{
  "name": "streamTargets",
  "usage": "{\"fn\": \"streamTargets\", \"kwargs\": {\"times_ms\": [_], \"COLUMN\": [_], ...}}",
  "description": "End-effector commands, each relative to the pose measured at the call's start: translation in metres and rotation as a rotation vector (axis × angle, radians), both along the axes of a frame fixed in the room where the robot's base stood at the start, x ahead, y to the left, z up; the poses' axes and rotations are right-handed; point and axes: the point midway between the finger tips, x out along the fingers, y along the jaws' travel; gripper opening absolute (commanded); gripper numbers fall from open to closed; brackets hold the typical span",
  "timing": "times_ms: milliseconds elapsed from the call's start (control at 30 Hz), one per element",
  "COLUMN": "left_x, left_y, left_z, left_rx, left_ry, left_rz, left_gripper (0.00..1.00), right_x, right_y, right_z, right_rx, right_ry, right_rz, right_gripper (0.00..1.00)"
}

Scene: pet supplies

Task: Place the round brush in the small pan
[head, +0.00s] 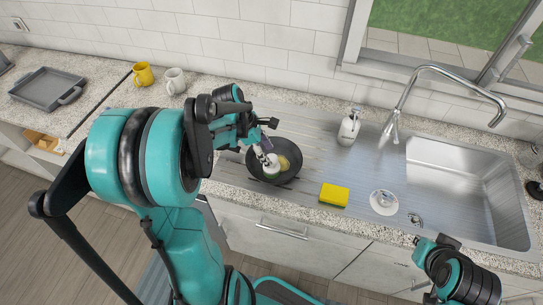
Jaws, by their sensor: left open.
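The small dark round pan (289,176) sits on the steel drainboard left of the sink. A round brush with a pale head and green edge (271,174) appears to be inside the pan, at its front left. A yellowish round item (284,162) also lies in the pan. My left gripper (266,148) is open just above the pan's left side, close to the brush. Whether its fingers touch the brush is unclear. My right gripper (426,244) is at the lower right, in front of the counter edge; its jaw state is unclear.
A yellow sponge (334,194) and a white round item (383,202) lie right of the pan. A soap dispenser (349,128) stands behind, near the faucet (408,92). Mugs (143,74) and a grey square pan (48,89) are on the left counter.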

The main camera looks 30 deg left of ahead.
Motion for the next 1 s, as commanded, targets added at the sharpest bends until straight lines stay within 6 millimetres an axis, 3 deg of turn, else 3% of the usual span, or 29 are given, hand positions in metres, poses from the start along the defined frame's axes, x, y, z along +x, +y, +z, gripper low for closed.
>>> {"fn": "streamTargets", "kwargs": {"times_ms": [33,233,433,567,667,800,1000], "left_x": [-0.003,-0.011,-0.016,-0.021,-0.029,-0.052,-0.082], "left_y": [0.004,0.018,0.025,0.014,-0.011,-0.053,-0.095], "left_z": [0.015,0.053,0.073,0.081,0.089,0.099,0.104], "left_rx": [0.0,0.0,0.001,0.053,0.165,0.413,0.781], "left_ry": [0.001,0.0,-0.002,-0.042,-0.131,-0.303,-0.5], "left_rz": [0.002,0.002,-0.002,-0.099,-0.314,-0.782,-1.446], "left_gripper": [0.54,0.54,0.54,0.54,0.54,0.54,0.54], "right_x": [0.0,0.0,0.0,0.0,0.0,0.0,0.0], "right_y": [0.0,0.0,0.0,0.0,0.0,0.0,0.0], "right_z": [0.007,0.017,0.022,0.022,0.022,0.022,0.022], "right_rx": [0.0,0.0,0.0,0.0,0.0,0.0,0.0], "right_ry": [0.0,0.0,0.0,0.0,0.0,0.0,0.0], "right_rz": [0.0,0.0,0.0,0.0,0.0,0.0,0.0], "right_gripper": [0.0,0.0,0.0,0.0,0.0,0.0,0.0]}}
